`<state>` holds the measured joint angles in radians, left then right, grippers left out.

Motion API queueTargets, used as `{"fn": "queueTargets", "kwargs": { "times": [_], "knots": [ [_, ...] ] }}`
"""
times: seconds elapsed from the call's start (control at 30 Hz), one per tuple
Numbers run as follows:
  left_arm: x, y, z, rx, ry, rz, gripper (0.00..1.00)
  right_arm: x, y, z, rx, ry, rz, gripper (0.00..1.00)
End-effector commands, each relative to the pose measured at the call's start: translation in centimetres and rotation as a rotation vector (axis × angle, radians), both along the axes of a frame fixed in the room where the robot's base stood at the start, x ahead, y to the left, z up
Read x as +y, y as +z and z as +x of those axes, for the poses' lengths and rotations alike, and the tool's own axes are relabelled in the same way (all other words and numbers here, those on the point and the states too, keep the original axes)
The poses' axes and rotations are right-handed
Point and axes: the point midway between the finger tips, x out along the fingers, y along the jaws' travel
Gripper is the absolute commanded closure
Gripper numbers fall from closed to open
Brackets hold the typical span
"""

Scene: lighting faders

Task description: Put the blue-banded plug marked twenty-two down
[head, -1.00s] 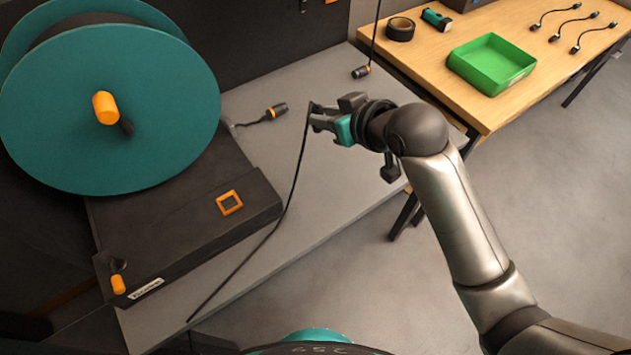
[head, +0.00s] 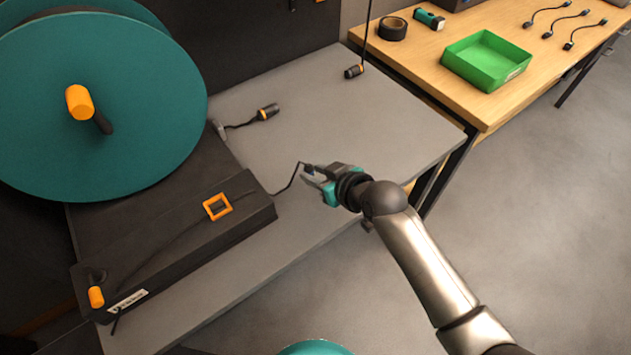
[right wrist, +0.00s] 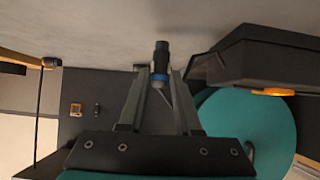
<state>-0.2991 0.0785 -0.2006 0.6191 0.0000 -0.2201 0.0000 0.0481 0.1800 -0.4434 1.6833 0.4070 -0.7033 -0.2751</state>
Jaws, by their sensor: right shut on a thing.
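My right gripper (head: 314,176) is shut on a dark plug (right wrist: 161,52) with a blue band (right wrist: 159,75), seen between the fingertips in the right wrist view. It is over the grey bench (head: 330,105), near the front edge; whether the plug touches the bench I cannot tell. In the head view the plug is small and its number cannot be read. A thin black cable (head: 290,184) runs from the plug left to the dark reel base (head: 160,240). My left gripper is not in view.
The large teal reel (head: 110,150) stands at left. An orange-banded plug (head: 267,112) lies on the bench; another (head: 354,71) hangs on a cord near the back. A green tray (head: 487,61) is on the wooden table. Bare bench lies behind and right of the gripper.

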Motion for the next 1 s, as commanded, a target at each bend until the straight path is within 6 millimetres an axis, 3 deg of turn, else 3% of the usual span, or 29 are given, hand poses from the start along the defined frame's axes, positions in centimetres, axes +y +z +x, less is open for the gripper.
{"fn": "queueTargets", "kwargs": {
  "times": [0.03, 0.13, 0.67, 0.7, 0.93, 1.0],
  "knots": [
    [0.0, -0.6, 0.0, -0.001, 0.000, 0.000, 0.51, 0.0, -1.3, 0.0, 0.004, 0.000, 0.000, 1.00],
    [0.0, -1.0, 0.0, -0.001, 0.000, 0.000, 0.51, 0.1, -2.3, 0.0, 0.003, 0.000, 0.001, 1.00],
    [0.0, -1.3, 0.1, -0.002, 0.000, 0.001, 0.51, 0.0, -3.2, 0.0, 0.001, 0.001, 0.000, 1.00],
    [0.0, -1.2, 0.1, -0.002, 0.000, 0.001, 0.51, 0.0, -3.2, 0.0, 0.002, 0.001, -0.001, 0.65],
    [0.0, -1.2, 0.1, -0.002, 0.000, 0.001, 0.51, 0.0, -3.1, 0.0, 0.001, 0.001, 0.000, 0.39],
    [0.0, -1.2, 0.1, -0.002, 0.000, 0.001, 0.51, 0.0, -3.1, 0.0, 0.001, 0.001, 0.000, 0.38]
  ]
}}
